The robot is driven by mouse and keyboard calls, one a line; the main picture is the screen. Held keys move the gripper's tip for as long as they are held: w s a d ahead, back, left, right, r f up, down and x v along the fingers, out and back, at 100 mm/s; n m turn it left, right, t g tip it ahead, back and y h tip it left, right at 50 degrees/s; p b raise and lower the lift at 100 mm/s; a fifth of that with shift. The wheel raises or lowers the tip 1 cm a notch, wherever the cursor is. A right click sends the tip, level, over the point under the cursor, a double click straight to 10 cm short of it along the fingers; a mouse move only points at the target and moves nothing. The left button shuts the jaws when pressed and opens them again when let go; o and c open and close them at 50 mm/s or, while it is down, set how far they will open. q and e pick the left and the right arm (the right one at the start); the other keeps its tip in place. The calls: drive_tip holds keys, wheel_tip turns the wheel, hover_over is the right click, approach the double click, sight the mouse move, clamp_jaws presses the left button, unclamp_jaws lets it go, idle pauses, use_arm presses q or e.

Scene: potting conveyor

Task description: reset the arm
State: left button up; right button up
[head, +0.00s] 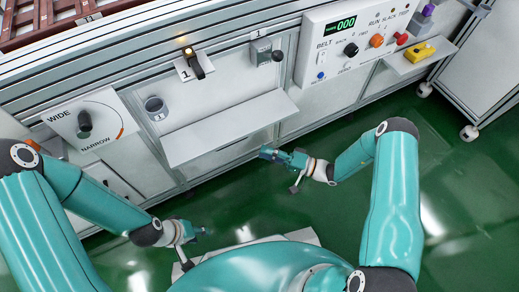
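My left gripper (198,232) is low in the head view, left of the middle, over the green floor. It is small and its fingers are not clear. My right gripper (275,154) is near the middle, pointing left, close to the front edge of the grey shelf (225,130). Its fingers look dark and small, and I cannot tell whether they are apart. I see nothing held in either gripper. Both arms are bent at the elbow, one on each side.
The conveyor's front carries a WIDE/NARROW knob panel (86,122), a metal cup (156,108), a lever marked 1 (194,66), and a control box (342,42) reading 000. A yellow object (420,52) sits on a right shelf. The green floor (450,190) is clear at right.

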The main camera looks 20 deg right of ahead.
idle(0.4)
drive_tip(key=s+a+f+n+g+h, duration=0.25)
drive_tip(key=s+a+g, duration=0.35)
drive_tip(key=s+g, duration=0.4)
drive_tip(key=s+d+f+g+h+p, duration=0.1)
drive_tip(key=s+d+f+h, duration=0.15)
drive_tip(key=s+h, duration=0.25)
drive_tip(key=s+d+f+g+h, duration=0.1)
drive_tip(key=s+d+f+h, duration=0.1)
drive_tip(key=s+d+h, duration=0.2)
wheel_tip(320, 180, up, 39)
drive_tip(key=a+t+h+p, duration=0.1)
drive_tip(key=a+t+p, duration=0.1)
drive_tip(key=p, duration=3.4)
drive_tip(key=shift+w+a+t, duration=0.2)
drive_tip(key=shift+a+t, duration=0.05)
drive_tip(key=shift+t, duration=0.05)
